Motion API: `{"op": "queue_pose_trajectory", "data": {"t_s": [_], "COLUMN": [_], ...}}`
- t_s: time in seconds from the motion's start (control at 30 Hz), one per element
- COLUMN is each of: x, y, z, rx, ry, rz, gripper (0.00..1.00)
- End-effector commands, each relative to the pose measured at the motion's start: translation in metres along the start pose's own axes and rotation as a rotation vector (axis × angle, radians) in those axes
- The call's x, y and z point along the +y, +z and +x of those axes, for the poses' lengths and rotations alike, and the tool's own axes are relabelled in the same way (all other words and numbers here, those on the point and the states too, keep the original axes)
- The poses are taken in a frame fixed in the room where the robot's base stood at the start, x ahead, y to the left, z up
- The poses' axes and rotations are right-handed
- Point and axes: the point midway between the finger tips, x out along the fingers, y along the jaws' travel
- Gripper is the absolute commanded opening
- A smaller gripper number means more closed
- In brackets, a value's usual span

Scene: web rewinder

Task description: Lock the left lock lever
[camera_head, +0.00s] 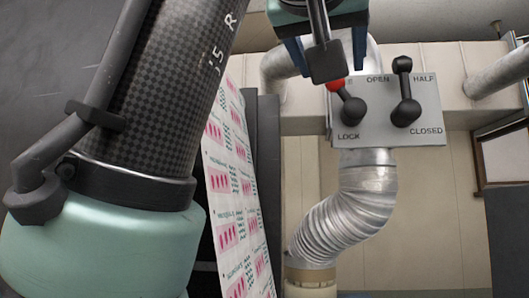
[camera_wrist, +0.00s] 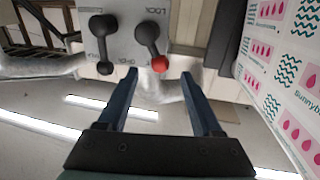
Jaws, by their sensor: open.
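The left lock lever (camera_head: 352,108) is a dark lever with a red knob (camera_head: 336,85) on the grey panel (camera_head: 428,128). In the head view it tilts up and left, away from the LOCK label below it. My gripper (camera_head: 332,70) is open in front of and above this lever, and partly covers it. In the wrist view, where the panel appears upside down, the red knob (camera_wrist: 160,63) lies between my two blue fingertips (camera_wrist: 160,74), with a visible gap on either side. Whether the knob is as deep as the fingertips I cannot tell.
A second, all-black lever (camera_head: 405,90) stands nearly upright on the panel's right, close to my gripper. A ribbed silver duct (camera_head: 350,215) runs below the panel. A printed web (camera_head: 238,190) and a dark upright frame (camera_head: 265,160) stand to the left.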

Motion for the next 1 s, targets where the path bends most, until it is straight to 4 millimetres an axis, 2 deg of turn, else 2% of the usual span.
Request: {"op": "queue_pose_trajectory", "data": {"t_s": [0.1, 0.3, 0.5, 0.77, 0.83, 1.0], "x": [0.0, 0.0, 0.0, 0.0, 0.0, 0.0], "y": [-0.005, -0.004, -0.002, 0.0, 0.0, 0.0], "z": [0.027, 0.058, 0.071, 0.072, 0.072, 0.072], "rx": [-0.005, -0.002, 0.001, 0.001, 0.001, 0.001], "ry": [0.001, 0.0, 0.0, 0.0, 0.0, 0.0], "rz": [-0.002, -0.001, 0.0, 0.0, 0.0, 0.0], "gripper": [0.67, 0.67, 0.67, 0.67, 0.6, 0.29]}}
